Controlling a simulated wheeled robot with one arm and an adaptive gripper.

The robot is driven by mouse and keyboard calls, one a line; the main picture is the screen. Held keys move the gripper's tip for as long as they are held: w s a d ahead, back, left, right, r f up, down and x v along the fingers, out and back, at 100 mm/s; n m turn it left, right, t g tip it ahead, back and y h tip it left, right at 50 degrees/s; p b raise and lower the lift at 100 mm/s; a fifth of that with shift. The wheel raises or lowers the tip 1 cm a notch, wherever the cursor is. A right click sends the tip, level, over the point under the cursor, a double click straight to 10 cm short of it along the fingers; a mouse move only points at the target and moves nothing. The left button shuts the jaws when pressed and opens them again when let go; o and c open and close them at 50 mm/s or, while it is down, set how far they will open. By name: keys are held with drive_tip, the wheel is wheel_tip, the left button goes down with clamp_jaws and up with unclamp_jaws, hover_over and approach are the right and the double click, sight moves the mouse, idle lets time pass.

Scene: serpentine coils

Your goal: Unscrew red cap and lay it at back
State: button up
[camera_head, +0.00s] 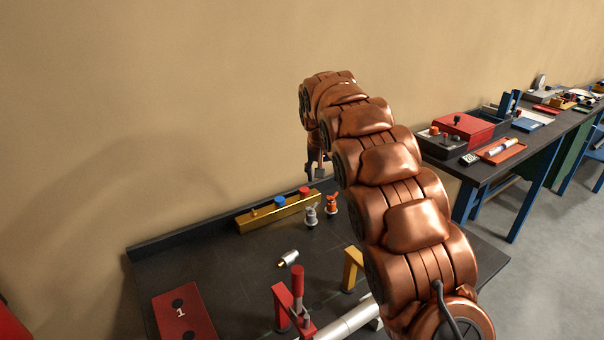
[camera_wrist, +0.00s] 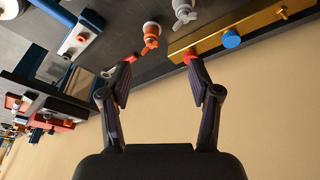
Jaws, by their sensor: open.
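The red cap (camera_head: 304,190) sits at the right end of a brass bar (camera_head: 262,217) at the back of the dark bench. A blue cap (camera_head: 280,201) and a small bare brass post (camera_head: 254,212) are on the same bar. My gripper (camera_head: 316,172) hangs close above and right of the red cap. In the wrist view my gripper (camera_wrist: 160,75) is open, with nothing seen between its fingers. The red cap (camera_wrist: 190,55) shows there just beyond the right fingertip, which may partly hide it. Contact cannot be told.
Grey (camera_head: 311,216) and orange (camera_head: 331,204) winged fittings stand in front of the bar. A metal cylinder (camera_head: 288,258), a red clamp (camera_head: 297,290), a yellow bracket (camera_head: 352,268) and a red plate (camera_head: 182,312) occupy the front. The wall rises directly behind. Back left is clear.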

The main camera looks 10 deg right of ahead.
drive_tip(key=t, duration=0.1)
approach(305, 189)
drive_tip(key=s+r, duration=0.2)
drive_tip(key=shift+t, duration=0.3)
drive_tip(key=shift+a+p+x, duration=0.15)
drive_tip(key=shift+p+x, duration=0.1)
drive_tip(key=shift+x, duration=2.3)
drive_tip(key=shift+a+p+x, duration=0.15)
drive_tip(key=shift+p+x, duration=0.05)
drive_tip(key=shift+x, duration=2.3)
drive_tip(key=shift+w, duration=0.15)
clamp_jaws()
